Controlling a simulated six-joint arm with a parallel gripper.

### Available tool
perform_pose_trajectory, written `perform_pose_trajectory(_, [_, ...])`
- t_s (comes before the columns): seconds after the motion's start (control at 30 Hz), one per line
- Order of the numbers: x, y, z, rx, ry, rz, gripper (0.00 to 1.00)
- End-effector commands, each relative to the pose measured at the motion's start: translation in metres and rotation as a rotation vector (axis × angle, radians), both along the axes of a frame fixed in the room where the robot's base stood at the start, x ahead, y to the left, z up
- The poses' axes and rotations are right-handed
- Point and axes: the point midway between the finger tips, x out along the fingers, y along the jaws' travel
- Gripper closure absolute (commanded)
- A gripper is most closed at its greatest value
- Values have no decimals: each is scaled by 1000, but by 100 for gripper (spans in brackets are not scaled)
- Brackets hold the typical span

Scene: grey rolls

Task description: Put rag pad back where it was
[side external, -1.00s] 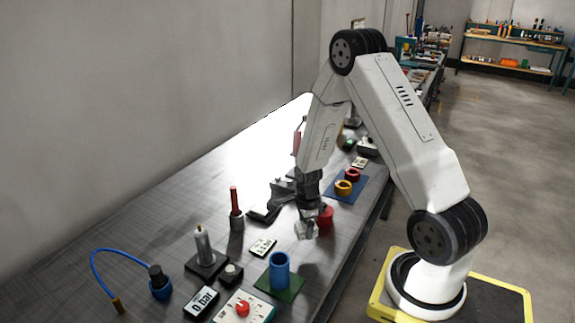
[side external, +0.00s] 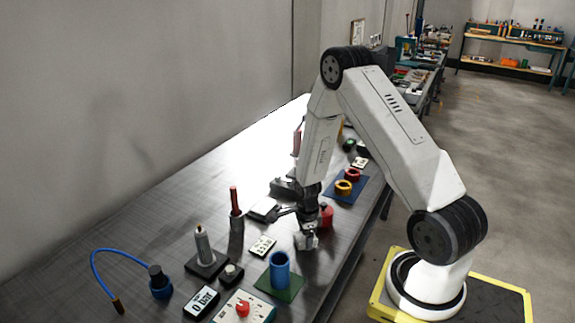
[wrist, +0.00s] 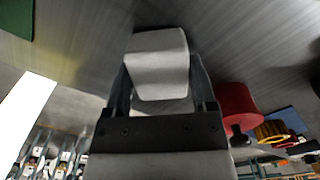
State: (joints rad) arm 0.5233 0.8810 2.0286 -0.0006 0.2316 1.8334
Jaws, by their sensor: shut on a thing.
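The rag pad (side external: 306,241) is a pale grey, folded-looking block. My gripper (side external: 306,234) is shut on it, pointing down over the front part of the bench. In the wrist view the pad (wrist: 157,52) sits between the two fingers of my gripper (wrist: 158,92), with its outer face bent over. The pad is low over the grey bench top; whether it touches the surface I cannot tell. No marked spot for the pad is visible under it.
A red cylinder (side external: 326,217) stands close behind and right of my gripper. A blue cup (side external: 279,268) on a green mat (side external: 293,292) and a small label card (side external: 262,246) are to the left. Yellow and red rings lie on a blue mat (side external: 358,192) farther back.

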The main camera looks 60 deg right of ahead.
Motion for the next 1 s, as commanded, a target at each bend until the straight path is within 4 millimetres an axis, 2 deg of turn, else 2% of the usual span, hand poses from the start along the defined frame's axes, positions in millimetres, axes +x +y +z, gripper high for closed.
perform_pose_trajectory(0.27, [0, 0, -3, -1, -1, 0, 82])
perform_pose_trajectory(0.3, [0, 0, -2, -1, -1, 0, 18])
perform_pose_trajectory(0.37, [0, 0, -2, -1, -1, 0, 0])
perform_pose_trajectory(0.77, [0, 0, 0, -1, -1, 0, 0])
perform_pose_trajectory(1.0, [1, 0, 15, -1, -3, 0, 0])
